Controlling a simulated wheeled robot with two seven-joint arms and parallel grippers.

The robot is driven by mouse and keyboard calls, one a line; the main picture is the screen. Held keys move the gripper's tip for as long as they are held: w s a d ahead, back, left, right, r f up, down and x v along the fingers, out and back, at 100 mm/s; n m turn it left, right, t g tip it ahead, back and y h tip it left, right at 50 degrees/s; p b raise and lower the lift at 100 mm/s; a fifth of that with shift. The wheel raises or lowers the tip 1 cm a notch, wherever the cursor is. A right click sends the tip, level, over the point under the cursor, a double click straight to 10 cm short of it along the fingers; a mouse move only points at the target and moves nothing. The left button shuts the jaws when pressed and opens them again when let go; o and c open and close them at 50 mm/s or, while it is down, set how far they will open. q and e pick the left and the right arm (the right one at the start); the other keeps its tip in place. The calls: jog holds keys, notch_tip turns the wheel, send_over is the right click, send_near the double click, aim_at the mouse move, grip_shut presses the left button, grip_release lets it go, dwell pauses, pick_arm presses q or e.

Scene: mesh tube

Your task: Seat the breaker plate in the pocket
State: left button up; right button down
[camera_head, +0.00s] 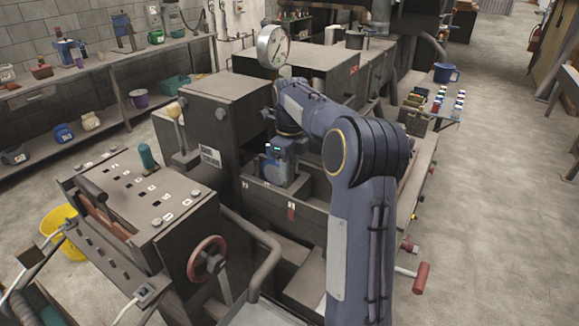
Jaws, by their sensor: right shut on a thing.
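My right gripper (275,180) hangs from my blue-grey right arm, which reaches in from the lower right. It points down in a recess of the dark machine (225,92), just right of the block with a white label. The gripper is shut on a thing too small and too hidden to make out. I cannot pick out the breaker plate or the pocket. My left gripper is not in view.
A control console (150,200) with a red handwheel (207,259) stands at the left front. A round gauge (273,46) rises behind the recess. A curved pipe (262,255) and a red-handled lever (421,278) stick out nearby.

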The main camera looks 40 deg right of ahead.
jog(key=shift+f+b, duration=0.5)
jog(key=shift+f, duration=0.35)
jog(key=c, duration=0.9)
grip_release()
jog(key=shift+c, duration=0.2)
jog(key=shift+f, duration=0.1)
notch_tip(320, 180, up, 8)
jog(key=shift+s, duration=0.1)
